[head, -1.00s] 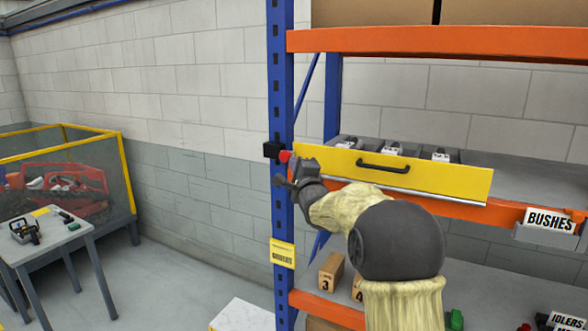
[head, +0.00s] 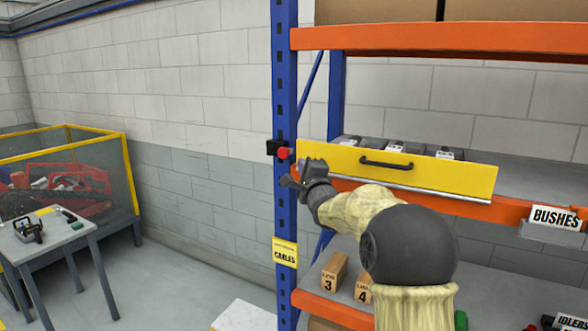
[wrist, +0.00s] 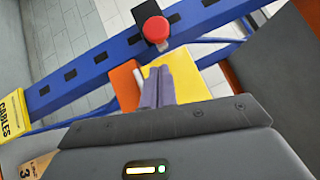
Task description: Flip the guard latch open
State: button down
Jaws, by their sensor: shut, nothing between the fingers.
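A red knob (head: 283,153) sits on a black block (head: 272,147) fixed to the blue upright; I take it to be the guard latch. In the wrist view the red knob (wrist: 156,30) stands beyond my fingertips, apart from them. The yellow guard panel (head: 440,174) with a dark handle spans the shelf front, just right of the knob. My gripper (head: 290,183) is just below the knob at the panel's left end. In the wrist view its fingers (wrist: 158,85) are together and empty, with the yellow panel behind them.
The blue upright (head: 286,90) carries a yellow CABLES sign (head: 285,252). Orange shelf beams (head: 430,37) lie above and below the panel. Grey bins (head: 394,147) stand behind it. Numbered wooden blocks (head: 334,272) stand on the lower shelf. The floor left of the upright is mostly clear.

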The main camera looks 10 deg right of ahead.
jog(key=s+d+f+b, duration=0.15)
jog(key=s+b, duration=0.25)
jog(key=s, duration=0.6)
jog(key=s+a+f+n+g+h, duration=0.15)
jog(key=s+f+n+g, duration=0.4)
jog(key=f, duration=0.55)
jog(key=s+a+f+n+g, duration=0.2)
jog(key=s+f+n+g, duration=0.3)
jog(key=f, duration=0.7)
jog(key=s+a+f+n+g, duration=0.1)
jog(key=s+f+n+g, duration=0.2)
jog(key=s+f, duration=0.3)
jog(key=s+a+f+n+g, duration=0.1)
jog(key=s+f+n+g, duration=0.3)
jog(key=s, duration=1)
jog(key=shift+s+a+f+n, duration=0.15)
jog(key=shift+s+f+n, duration=0.2)
jog(key=shift+f+n, duration=0.6)
jog(key=shift+r, duration=0.1)
jog(key=c, duration=2.1)
grip_release()
